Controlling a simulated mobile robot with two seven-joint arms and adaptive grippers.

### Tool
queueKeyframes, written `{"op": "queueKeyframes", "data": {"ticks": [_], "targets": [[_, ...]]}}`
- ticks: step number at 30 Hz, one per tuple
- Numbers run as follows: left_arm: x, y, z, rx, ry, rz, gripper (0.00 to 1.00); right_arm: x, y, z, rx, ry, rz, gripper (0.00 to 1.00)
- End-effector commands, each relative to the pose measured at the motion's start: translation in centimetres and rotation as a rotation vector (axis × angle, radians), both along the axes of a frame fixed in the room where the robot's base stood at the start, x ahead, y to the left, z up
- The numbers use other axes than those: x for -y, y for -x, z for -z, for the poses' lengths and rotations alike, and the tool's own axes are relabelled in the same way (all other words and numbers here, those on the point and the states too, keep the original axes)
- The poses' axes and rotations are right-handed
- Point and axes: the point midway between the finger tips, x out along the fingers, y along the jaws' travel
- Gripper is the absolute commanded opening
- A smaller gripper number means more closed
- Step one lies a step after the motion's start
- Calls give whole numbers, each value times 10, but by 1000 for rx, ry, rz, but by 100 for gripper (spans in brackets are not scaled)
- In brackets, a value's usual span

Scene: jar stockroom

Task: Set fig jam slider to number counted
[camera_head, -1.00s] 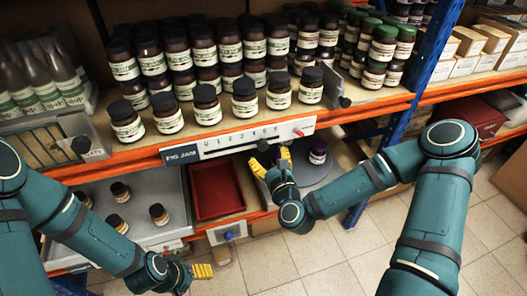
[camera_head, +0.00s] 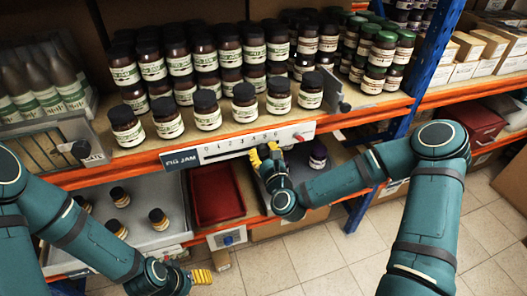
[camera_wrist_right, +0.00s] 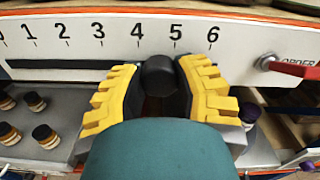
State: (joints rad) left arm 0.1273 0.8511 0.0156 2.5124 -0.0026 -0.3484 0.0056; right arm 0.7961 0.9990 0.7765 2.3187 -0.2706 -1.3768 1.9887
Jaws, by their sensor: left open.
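The fig jam slider is a white panel (camera_head: 220,149) with a blue FIG JAM tag (camera_head: 181,159), a dark slot and printed numbers, on the orange shelf edge. Its black knob (camera_wrist_right: 159,75) shows in the right wrist view below the gap between 4 and 5. My right gripper (camera_head: 265,153) has its yellow-backed fingers on both sides of the knob, seemingly touching it; it also shows in the right wrist view (camera_wrist_right: 160,85). A front row of dark jars (camera_head: 207,111) with white labels stands above the panel. My left gripper (camera_head: 201,275) is open and empty, low at the left.
A red tray (camera_head: 218,195) sits on the lower shelf, beside a grey tray (camera_head: 85,225) with several small jars. A red ORDER lever (camera_wrist_right: 292,68) is right of the 6.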

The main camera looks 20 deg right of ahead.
Motion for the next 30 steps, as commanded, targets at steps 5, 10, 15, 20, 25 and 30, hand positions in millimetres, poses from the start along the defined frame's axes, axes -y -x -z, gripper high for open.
{"op": "queueKeyframes", "data": {"ticks": [5,10,15,20,25,30], "targets": [[0,0,1,0,0,0,66,15,-1,0,1,1,6,0],[0,0,1,0,0,0,66,40,-1,0,0,0,7,0],[0,0,1,1,0,0,66,52,-2,0,0,1,3,0],[0,0,1,1,0,0,66,53,-2,0,1,1,5,0],[0,0,1,0,0,0,66,54,-2,0,1,2,7,51],[0,0,1,0,0,0,66,53,-2,0,1,1,6,66]]}}
